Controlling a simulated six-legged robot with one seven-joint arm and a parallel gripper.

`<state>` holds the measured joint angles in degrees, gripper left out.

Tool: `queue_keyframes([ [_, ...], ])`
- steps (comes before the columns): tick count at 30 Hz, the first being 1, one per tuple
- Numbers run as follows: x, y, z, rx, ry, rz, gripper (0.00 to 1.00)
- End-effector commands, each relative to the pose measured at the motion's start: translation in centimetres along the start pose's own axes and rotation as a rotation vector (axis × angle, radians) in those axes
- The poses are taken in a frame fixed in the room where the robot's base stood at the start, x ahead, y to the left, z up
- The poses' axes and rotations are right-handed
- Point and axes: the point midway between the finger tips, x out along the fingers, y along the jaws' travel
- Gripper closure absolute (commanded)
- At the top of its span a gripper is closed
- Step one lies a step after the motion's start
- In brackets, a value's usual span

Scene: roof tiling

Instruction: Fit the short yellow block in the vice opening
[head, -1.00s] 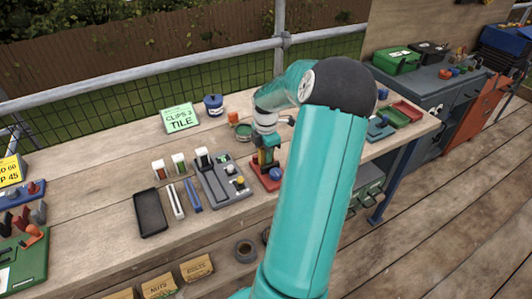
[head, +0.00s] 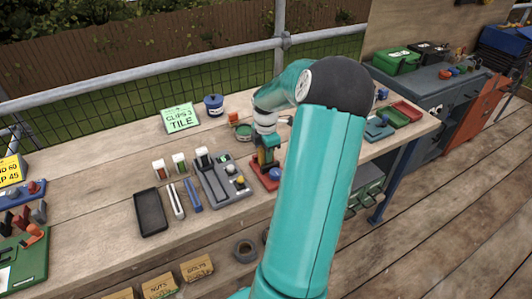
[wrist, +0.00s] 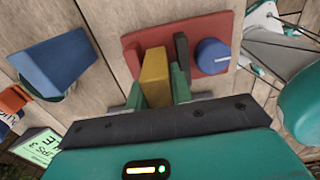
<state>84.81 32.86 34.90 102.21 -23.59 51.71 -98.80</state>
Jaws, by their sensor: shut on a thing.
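My gripper (wrist: 157,90) is shut on the short yellow block (wrist: 155,75), with a green finger on either side of it. The block stands over the red vice (wrist: 205,25), beside the vice's dark jaw plate (wrist: 181,50). The vice's blue knob (wrist: 212,55) is to the right of that plate. In the head view my gripper (head: 265,150) points down at the red vice (head: 264,184) on the bench, with the yellow block (head: 263,158) low between its fingers. The block's lower end is hidden, so I cannot tell how deep it sits in the opening.
A grey tray (head: 217,190) with small parts lies just left of the vice. A blue block-like thing (wrist: 55,62) stands left of my gripper in the wrist view. A green tin (head: 243,132) and a green sign (head: 180,118) are behind. Bare bench lies farther left (head: 100,185).

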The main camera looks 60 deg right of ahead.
Motion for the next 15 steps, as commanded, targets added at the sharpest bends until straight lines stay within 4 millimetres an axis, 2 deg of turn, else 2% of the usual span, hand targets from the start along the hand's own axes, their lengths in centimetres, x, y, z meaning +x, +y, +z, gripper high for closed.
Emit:
queue_keyframes([
  [1, 1.18, -0.51, -0.01, 0.003, 0.01, -0.013, 1.0],
  [15, 1.93, -0.58, -0.08, 0.001, 0.009, -0.014, 1.0],
])
